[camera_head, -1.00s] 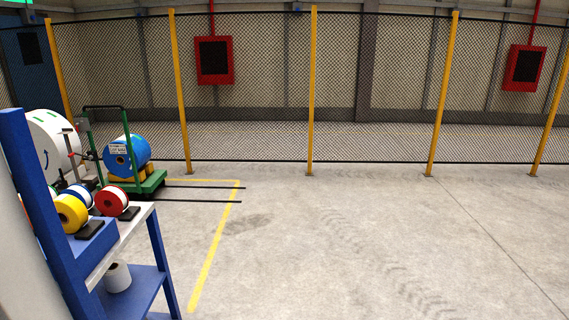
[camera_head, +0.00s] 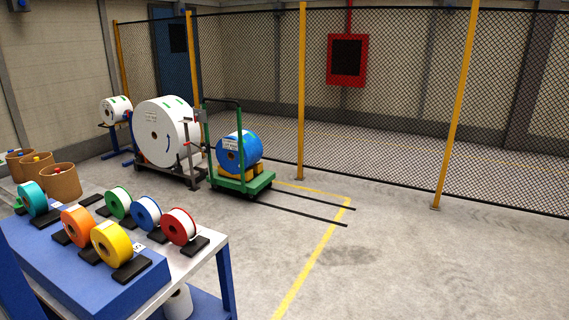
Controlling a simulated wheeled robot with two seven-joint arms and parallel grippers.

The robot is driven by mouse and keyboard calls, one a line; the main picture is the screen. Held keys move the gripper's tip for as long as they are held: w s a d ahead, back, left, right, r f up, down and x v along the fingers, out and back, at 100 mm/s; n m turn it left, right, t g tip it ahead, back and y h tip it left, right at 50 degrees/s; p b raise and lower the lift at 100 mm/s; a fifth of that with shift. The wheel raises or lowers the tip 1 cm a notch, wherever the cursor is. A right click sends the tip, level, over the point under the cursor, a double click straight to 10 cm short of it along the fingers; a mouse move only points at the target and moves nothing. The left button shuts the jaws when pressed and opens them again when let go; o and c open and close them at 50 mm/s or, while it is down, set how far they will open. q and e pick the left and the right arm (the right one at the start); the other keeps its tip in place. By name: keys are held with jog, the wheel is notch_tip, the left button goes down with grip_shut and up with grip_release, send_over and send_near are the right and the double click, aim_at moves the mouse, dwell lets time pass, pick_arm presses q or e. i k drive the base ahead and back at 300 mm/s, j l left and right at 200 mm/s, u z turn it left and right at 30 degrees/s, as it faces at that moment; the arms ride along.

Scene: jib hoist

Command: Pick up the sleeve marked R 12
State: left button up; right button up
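No sleeve marked R 12 can be made out, as the labels are too small to read. Several coloured rolls with white sides stand in black cradles on a workbench at lower left: teal (camera_head: 32,199), orange (camera_head: 77,226), yellow (camera_head: 112,243), green (camera_head: 118,203), blue (camera_head: 146,214) and red (camera_head: 179,227). A small white tag (camera_head: 138,247) by the yellow roll is unreadable. Neither of my grippers is in view.
The workbench (camera_head: 190,263) has a blue raised block and a lower shelf with a white roll (camera_head: 178,302). Brown tubs (camera_head: 61,182) stand at its far left. A large white reel (camera_head: 166,132) and a green cart (camera_head: 243,184) with a blue roll stand behind. Floor at right is clear.

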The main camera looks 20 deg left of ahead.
aim_at(65, 187)
jog(key=i+j+u, duration=0.1)
jog(key=i+u, duration=0.2)
jog(key=u, duration=0.2)
jog(key=i+u, duration=0.25)
jog(key=u, duration=0.2)
jog(key=i+l+u, duration=0.2)
jog(key=u, duration=0.3)
jog(key=i+u, duration=0.35)
jog(key=i+l+u, duration=0.3)
jog(key=k+j, duration=0.1)
jog(key=k, duration=0.55)
jog(key=z, duration=2.5)
jog(key=i, duration=0.3)
